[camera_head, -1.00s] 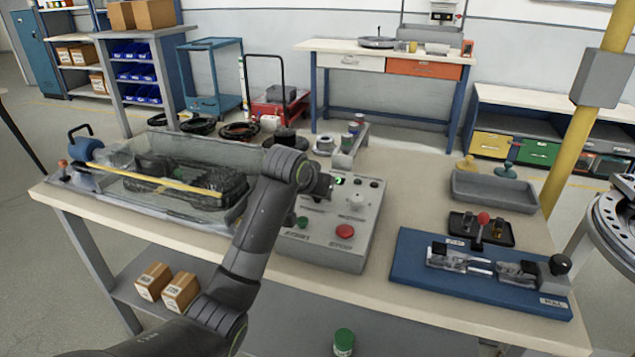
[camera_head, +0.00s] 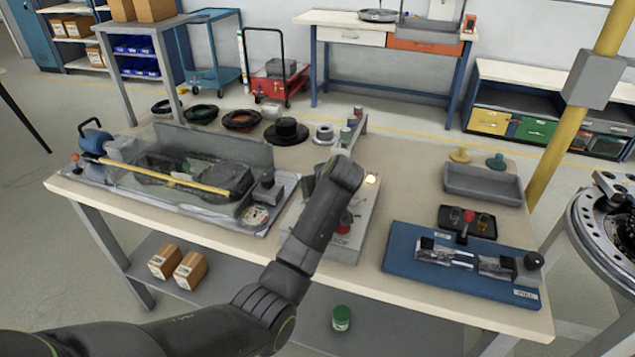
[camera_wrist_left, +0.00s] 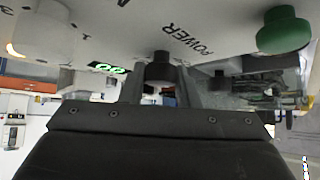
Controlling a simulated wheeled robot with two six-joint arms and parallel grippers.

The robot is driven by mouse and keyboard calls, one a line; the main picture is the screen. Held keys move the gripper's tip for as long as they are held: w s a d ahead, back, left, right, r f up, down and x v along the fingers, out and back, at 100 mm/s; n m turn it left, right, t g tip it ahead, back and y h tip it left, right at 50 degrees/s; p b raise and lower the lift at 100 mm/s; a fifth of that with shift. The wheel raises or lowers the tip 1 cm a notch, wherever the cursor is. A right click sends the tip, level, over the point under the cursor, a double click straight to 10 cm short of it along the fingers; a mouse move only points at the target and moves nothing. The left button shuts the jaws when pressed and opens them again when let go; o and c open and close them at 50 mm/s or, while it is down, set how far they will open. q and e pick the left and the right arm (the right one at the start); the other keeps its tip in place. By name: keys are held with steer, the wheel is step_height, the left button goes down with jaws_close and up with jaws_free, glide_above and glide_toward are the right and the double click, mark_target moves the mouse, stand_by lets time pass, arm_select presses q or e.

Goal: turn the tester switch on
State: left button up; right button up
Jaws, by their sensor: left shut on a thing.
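The grey tester box (camera_head: 357,222) stands on the bench in the head view, largely covered by my left arm. In the left wrist view its panel (camera_wrist_left: 215,15) appears tilted, with the word POWER beside a dark switch knob (camera_wrist_left: 160,68). My left gripper (camera_wrist_left: 160,82) is shut on this knob, one finger on each side. In the head view the gripper is hidden behind my arm. A lamp (camera_head: 370,180) on the box glows warm white, and a green display (camera_wrist_left: 106,68) is lit. My right gripper is not in view.
A green button (camera_wrist_left: 283,30) and a pale knob (camera_wrist_left: 45,28) sit close to the gripper. A red button (camera_head: 343,228) is beside my arm. A clear-covered tray (camera_head: 225,205) lies left, a blue fixture board (camera_head: 400,265) right.

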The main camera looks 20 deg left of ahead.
arm_select(q)
steer(key=shift+n+g+y, duration=0.3)
steer(key=shift+n, duration=0.3)
steer(key=o, duration=1)
steer(key=b+v, duration=0.1)
steer(key=v, duration=1.6)
steer(key=shift+s+d+r, duration=0.1)
